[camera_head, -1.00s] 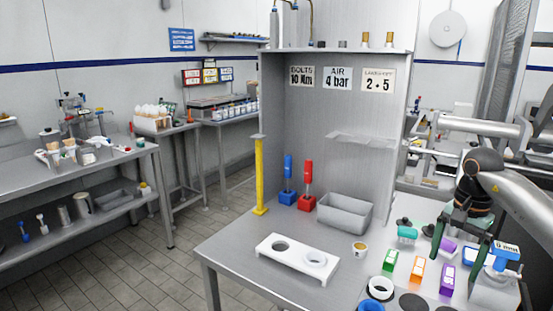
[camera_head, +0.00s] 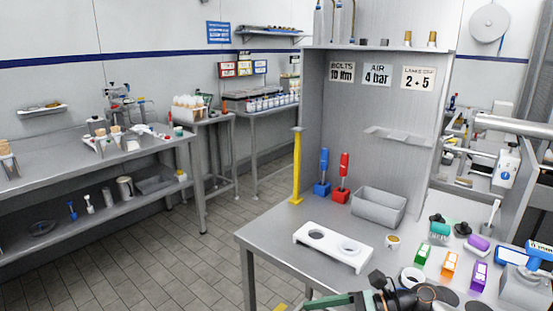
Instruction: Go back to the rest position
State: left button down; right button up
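My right gripper (camera_head: 330,301) shows only in part at the bottom edge of the head view. A green finger points left in front of the workbench, and its dark wrist with an orange ring lies to the right of it. The rest is cut off by the picture edge, so I cannot tell whether it is open or shut or holds anything. My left gripper is not in view.
The steel workbench (camera_head: 272,240) bears a white two-hole holder (camera_head: 312,242), a grey bin (camera_head: 377,210), blue (camera_head: 324,175) and red (camera_head: 343,180) tools, and coloured boxes (camera_head: 450,265). A side table (camera_head: 60,154) stands left. The tiled floor (camera_head: 150,265) between is clear.

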jog(key=s+a+r+m+t+y, duration=0.1)
jog(key=s+a+m+t+y, duration=0.2)
jog(key=m, duration=0.6)
jog(key=s+d+f+m+t+h+p, duration=0.1)
jog(key=d+f+m+t+h, duration=0.3)
jog(key=m, duration=1)
jog(key=s+d+f+m+t+h+p, duration=0.1)
jog(key=d+f+m+t+h, duration=0.35)
jog(key=m, duration=0.95)
jog(key=s+d+f+m+g+h, duration=0.2)
jog(key=s+f+m+h, duration=0.4)
jog(key=s+f+m, duration=0.5)
jog(key=s+f+g, duration=0.1)
jog(key=s+f, duration=0.1)
jog(key=s, duration=0.1)
jog(key=shift+d, duration=0.4)
jog(key=shift+s+g, duration=0.1)
jog(key=shift+g, duration=0.15)
